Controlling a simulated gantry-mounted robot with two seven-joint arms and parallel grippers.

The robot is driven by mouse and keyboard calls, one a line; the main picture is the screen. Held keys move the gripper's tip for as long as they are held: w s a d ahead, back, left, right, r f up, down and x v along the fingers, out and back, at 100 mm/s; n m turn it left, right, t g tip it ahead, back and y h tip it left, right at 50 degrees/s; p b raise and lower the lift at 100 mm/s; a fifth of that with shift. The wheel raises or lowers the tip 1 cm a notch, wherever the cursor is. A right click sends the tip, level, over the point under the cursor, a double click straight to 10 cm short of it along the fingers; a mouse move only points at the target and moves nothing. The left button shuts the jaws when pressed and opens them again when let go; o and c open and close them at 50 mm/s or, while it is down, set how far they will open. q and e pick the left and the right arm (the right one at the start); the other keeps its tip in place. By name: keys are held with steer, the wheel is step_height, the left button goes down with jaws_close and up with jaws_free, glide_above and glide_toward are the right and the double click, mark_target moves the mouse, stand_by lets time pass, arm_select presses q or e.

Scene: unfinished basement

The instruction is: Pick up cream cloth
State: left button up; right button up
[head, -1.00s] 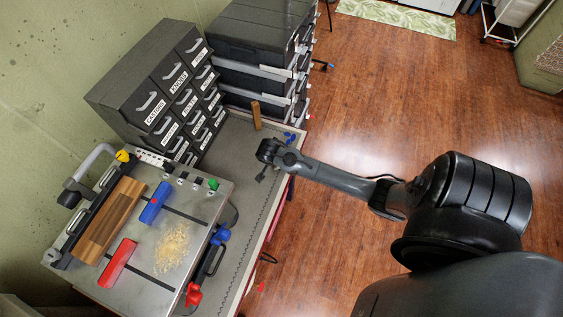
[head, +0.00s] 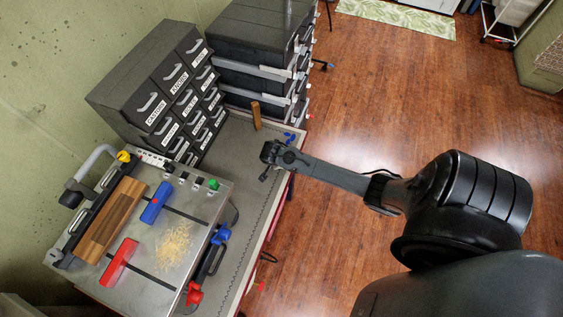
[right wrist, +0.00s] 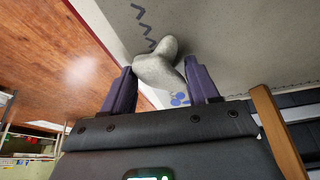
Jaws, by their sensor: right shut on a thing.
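The cream cloth (right wrist: 160,68) is a pale, crumpled lump between the two dark fingers of my right gripper (right wrist: 158,80) in the right wrist view. The gripper is shut on it, and part of the cloth rises past the fingertips. In the head view my right gripper (head: 265,174) is over the right edge of the grey workbench. I cannot make out the cloth there; the gripper hides it. My left gripper is in neither view.
A wooden post (head: 256,116) and small blue pieces (head: 291,137) are near the gripper. Black drawer cabinets (head: 160,90) stand behind. A metal machine bed (head: 150,230) with red and blue blocks and shavings is at left. Open wooden floor (head: 400,100) lies right.

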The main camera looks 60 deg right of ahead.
steer(key=shift+c, duration=0.9)
step_height(320, 180, up, 10)
steer(key=o, duration=0.4)
steer(key=c, duration=0.3)
steer(key=shift+w+r, duration=0.1)
